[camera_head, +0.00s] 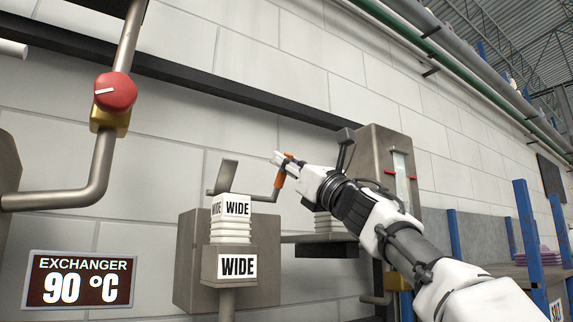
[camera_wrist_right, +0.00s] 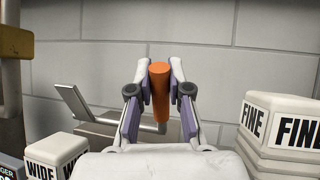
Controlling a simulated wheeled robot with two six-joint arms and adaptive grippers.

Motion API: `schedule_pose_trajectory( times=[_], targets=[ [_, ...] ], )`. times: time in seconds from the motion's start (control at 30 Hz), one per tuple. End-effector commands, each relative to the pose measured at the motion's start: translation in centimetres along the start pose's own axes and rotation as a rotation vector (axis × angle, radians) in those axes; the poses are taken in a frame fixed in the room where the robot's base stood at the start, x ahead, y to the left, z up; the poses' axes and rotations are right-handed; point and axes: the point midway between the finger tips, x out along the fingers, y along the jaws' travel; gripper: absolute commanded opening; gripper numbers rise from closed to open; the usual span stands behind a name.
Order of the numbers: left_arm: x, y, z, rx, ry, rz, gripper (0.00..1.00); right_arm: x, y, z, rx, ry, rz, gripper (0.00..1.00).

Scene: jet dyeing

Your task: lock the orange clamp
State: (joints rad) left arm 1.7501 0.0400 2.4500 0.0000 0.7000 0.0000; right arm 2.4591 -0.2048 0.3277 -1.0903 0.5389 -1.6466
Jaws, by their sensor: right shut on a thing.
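The orange clamp handle (camera_head: 281,177) shows in the head view at the end of a bent metal rod, above and right of the WIDE stack. In the right wrist view the orange handle (camera_wrist_right: 160,88) stands upright between my fingers. My right gripper (camera_head: 284,160) is shut on the handle, with its pads (camera_wrist_right: 160,75) on both sides of it. The gripper hides part of the handle and of the clamp. A metal lever plate (camera_head: 226,177) rises tilted at the left end of the rod. My left gripper is in neither view.
A WIDE-labelled white stack (camera_head: 231,220) sits on a grey holder left of my gripper. A FINE stack (camera_wrist_right: 283,125) is close on the right. A red knob (camera_head: 115,92) on a pipe and an EXCHANGER 90 °C display (camera_head: 79,280) are at left. The wall is behind.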

Motion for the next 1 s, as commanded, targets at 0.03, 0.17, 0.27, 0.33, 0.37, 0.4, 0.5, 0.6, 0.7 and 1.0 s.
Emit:
schedule_pose_trajectory(
  times=[0.03,0.17,0.27,0.33,0.37,0.4,0.5,0.6,0.7,1.0],
  targets=[
    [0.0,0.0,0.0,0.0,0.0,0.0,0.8,0.0,0.0,0.0,0.0,0.0,0.0,0.28],
    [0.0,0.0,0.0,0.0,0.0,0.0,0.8,0.0,0.0,0.0,0.0,0.001,0.0,0.45],
    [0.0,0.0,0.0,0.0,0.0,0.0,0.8,0.0,0.0,0.0,0.0,0.001,0.0,0.45],
    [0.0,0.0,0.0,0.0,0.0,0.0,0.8,0.0,0.0,0.0,0.0,0.001,0.0,0.45],
    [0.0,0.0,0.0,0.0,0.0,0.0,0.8,0.0,0.0,0.0,0.0,0.001,0.0,0.45],
    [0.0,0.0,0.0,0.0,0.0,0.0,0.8,0.0,0.0,-0.1,0.0,0.002,0.001,0.45],
    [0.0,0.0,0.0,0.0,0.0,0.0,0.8,-0.2,0.0,-0.1,0.001,0.006,0.003,0.45],
    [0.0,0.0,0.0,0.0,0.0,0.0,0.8,-0.6,0.0,-0.2,0.004,0.012,0.007,0.45],
    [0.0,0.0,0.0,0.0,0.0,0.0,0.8,-1.3,0.1,-0.1,0.004,0.013,0.008,0.45],
    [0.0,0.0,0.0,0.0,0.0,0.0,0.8,-5.6,0.0,0.0,0.001,0.003,-0.002,0.45]
  ],
)
